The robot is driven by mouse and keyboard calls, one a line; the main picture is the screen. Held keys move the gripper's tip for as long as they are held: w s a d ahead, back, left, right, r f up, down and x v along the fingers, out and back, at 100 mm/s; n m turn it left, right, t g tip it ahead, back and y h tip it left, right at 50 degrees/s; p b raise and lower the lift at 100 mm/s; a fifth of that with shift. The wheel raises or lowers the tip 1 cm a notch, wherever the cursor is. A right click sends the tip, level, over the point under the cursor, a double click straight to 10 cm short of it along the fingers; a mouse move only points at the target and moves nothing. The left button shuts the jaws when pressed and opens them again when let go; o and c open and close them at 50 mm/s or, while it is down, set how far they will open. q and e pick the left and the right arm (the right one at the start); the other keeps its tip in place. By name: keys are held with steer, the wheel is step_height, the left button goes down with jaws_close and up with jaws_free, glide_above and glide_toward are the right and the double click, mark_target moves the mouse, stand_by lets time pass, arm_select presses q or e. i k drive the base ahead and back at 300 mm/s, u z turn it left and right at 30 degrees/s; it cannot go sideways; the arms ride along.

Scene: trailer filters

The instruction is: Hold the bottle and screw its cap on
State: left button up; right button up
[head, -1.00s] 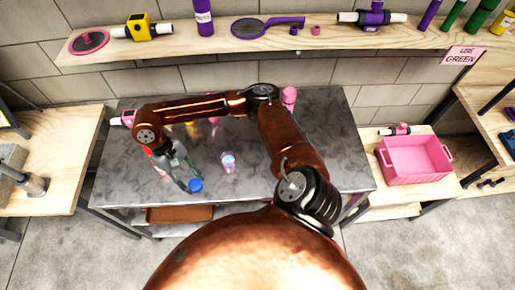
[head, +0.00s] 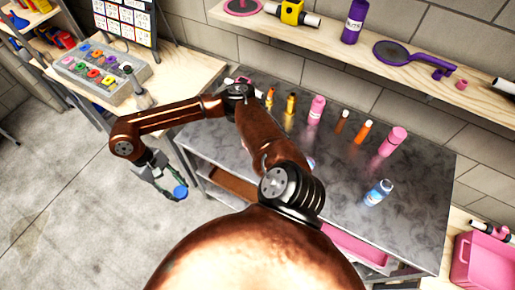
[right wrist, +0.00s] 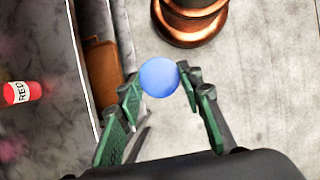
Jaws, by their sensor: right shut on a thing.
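My right gripper (head: 176,188) is shut on a round blue cap (head: 180,193). It holds the cap out over the bare floor, left of the grey table. In the right wrist view the cap (right wrist: 159,77) sits between the two green fingertips (right wrist: 160,82). A small clear-blue bottle with a pale label (head: 378,193) stands upright on the grey table (head: 335,200), near its front right, well apart from the gripper. No gripper touches the bottle. My left gripper is not in view.
Several bottles, including a pink one (head: 316,109) and an orange one (head: 363,131), stand along the table's back. A pink bin (head: 484,262) is at the lower right. A wooden bench (head: 175,72) with a grey tray is at the back left. The floor at left is clear.

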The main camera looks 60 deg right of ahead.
mark_target(381, 190)
steer(key=k, duration=2.55)
steer(key=z, duration=1.6)
steer(key=i, duration=0.5)
